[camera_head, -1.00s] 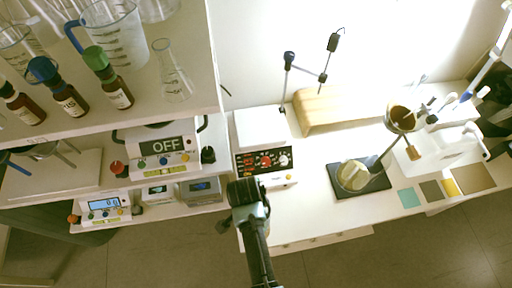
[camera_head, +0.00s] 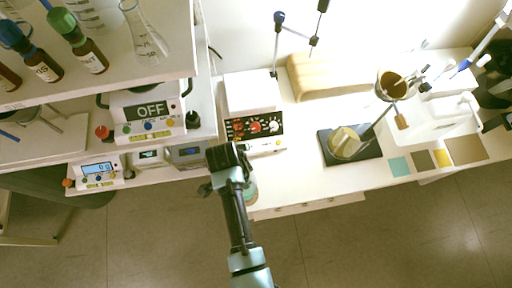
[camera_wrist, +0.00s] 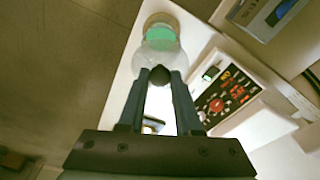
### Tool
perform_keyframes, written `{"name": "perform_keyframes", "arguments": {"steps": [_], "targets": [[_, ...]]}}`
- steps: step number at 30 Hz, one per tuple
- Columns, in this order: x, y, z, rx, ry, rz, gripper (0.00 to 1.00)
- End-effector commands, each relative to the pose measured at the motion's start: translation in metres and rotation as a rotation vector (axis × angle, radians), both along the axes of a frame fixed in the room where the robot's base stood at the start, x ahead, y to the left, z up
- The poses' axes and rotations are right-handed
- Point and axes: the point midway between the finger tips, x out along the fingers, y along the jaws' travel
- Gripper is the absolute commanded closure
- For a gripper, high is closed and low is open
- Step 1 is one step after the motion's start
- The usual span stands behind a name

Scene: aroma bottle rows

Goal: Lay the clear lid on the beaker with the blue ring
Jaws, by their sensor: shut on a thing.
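My gripper (camera_wrist: 160,78) is shut on a dark round knob, seen between its fingertips in the wrist view. The knob appears to belong to the clear lid (camera_wrist: 162,57), whose edge is hard to make out against the glass behind it. Just beyond the fingertips stands a round glass vessel with a green patch and a tan rim (camera_wrist: 160,30); I cannot make out a blue ring on it. In the head view my gripper (camera_head: 228,156) is at the bench's front edge, and a greenish vessel (camera_head: 250,191) shows partly behind my arm. Whether lid and vessel touch cannot be told.
A control box with red knobs (camera_head: 254,126) stands close beside my gripper. Scales (camera_head: 148,112) and a bottle shelf (camera_head: 120,75) are at the left. A black stirrer plate (camera_head: 350,146) and coloured squares (camera_head: 398,166) are to the right.

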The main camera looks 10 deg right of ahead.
Motion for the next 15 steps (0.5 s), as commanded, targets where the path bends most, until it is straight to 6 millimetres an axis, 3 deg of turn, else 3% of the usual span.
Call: {"name": "perform_keyframes", "arguments": {"steps": [8,15], "targets": [[0.0,0.004,-0.01,0.0,0.0,0.009,1.0],[0.0,0.003,-0.031,0.0,0.0,0.009,1.0]]}}
